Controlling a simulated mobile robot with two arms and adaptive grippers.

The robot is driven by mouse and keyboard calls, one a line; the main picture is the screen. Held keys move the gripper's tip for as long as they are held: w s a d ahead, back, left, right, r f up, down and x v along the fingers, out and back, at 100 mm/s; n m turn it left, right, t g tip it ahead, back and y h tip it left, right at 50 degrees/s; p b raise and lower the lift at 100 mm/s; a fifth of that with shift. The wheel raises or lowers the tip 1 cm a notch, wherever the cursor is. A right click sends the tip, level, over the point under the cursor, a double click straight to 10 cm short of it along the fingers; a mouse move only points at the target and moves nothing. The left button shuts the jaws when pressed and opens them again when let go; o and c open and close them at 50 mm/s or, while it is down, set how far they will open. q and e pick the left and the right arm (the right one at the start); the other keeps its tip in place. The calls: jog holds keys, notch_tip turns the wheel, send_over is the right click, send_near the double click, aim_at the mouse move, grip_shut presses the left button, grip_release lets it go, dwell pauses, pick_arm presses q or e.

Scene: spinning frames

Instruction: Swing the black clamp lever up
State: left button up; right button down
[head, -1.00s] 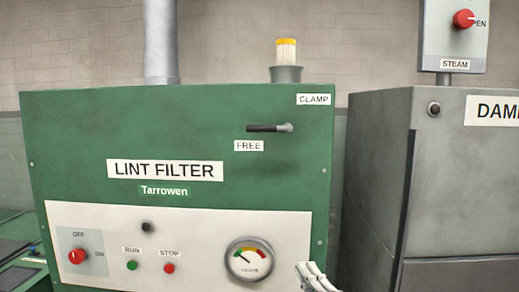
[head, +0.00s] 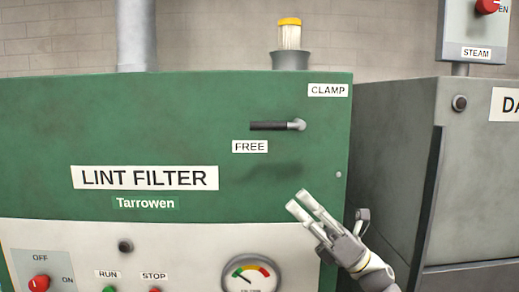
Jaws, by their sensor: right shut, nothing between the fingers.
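The black clamp lever (head: 269,126) lies level on the green lint filter panel, its grip pointing left from a grey pivot (head: 297,125) at its right end. A FREE label (head: 250,147) sits below the grip and a CLAMP label (head: 328,90) sits above and right of the pivot. My right gripper (head: 300,203) is below the lever, slightly right of the grip, apart from it. Its fingers are shut with nothing between them and point up and left. My left gripper is not in view.
The lint filter cabinet (head: 50,130) carries a gauge (head: 249,276), RUN and STOP buttons and a red OFF/ON knob (head: 39,283) low down. A yellow-topped lamp (head: 290,35) stands on top. A grey cabinet (head: 480,190) stands close on the right. The panel around the lever is clear.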

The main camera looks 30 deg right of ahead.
aim_at(275, 125)
jog(key=p+x, duration=0.2)
jog(key=x, duration=0.2)
jog(key=r+p+x, duration=0.1)
jog(key=p+x, duration=0.2)
jog(key=x, duration=0.1)
jog(key=s+d+p+x, duration=0.1)
jog(key=p+x, duration=0.1)
jog(key=x, duration=0.2)
jog(key=shift+d+r+p, duration=0.1)
jog(key=shift+r+p, duration=0.1)
jog(key=shift+p, duration=0.2)
pick_arm(q)
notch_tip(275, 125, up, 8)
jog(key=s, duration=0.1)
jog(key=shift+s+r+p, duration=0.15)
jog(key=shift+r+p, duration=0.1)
jog(key=shift+p, duration=0.2)
pick_arm(e)
jog(key=shift+w+d+r, duration=0.1)
jog(key=shift+d+r, duration=0.05)
jog(key=shift+r, duration=0.5)
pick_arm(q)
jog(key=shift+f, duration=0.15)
